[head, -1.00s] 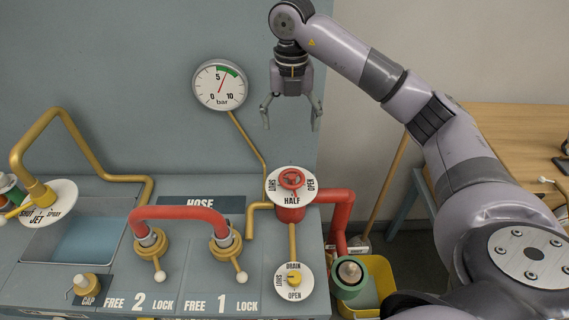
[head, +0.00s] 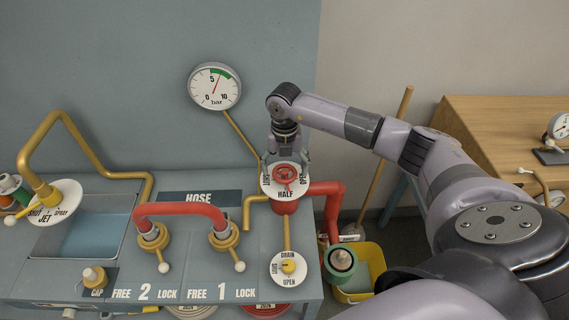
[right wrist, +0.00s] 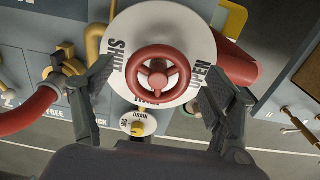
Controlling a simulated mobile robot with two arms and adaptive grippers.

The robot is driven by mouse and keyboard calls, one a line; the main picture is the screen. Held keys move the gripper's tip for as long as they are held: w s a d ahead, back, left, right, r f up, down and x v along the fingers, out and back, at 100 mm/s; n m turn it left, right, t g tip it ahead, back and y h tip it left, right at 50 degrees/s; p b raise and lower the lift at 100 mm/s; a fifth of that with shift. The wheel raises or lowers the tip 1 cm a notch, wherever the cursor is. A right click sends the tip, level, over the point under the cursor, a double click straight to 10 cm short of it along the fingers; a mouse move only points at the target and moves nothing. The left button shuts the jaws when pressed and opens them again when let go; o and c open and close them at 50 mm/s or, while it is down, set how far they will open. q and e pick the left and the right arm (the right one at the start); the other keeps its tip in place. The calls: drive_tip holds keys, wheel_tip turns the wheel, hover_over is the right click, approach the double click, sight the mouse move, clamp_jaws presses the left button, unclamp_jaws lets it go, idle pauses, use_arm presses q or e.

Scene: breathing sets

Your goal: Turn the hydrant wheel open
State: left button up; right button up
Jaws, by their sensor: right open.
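The red hydrant wheel (head: 285,174) sits on a white dial marked SHUT, HALF and OPEN (head: 285,190), on the red pipe at the bench's right end. In the right wrist view the red wheel (right wrist: 158,72) is between and beyond my fingers. My right gripper (head: 285,160) is open above and around the wheel's area, fingers pointing down. In the right wrist view its two fingers (right wrist: 155,105) are spread on either side of the wheel, apart from it. Whether they reach the wheel's height is hard to tell. My left gripper is not in view.
A pressure gauge (head: 214,87) hangs on the wall. A red hose (head: 180,210) joins two brass couplings left of the wheel. A drain dial (head: 290,267) lies in front of it. A yellow bucket (head: 372,262) and a wooden table (head: 505,130) are at the right.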

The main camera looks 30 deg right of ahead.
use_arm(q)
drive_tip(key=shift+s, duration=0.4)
use_arm(e)
drive_tip(key=c, duration=1.2)
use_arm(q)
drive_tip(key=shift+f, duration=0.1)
use_arm(e)
drive_tip(key=shift+o, duration=0.2)
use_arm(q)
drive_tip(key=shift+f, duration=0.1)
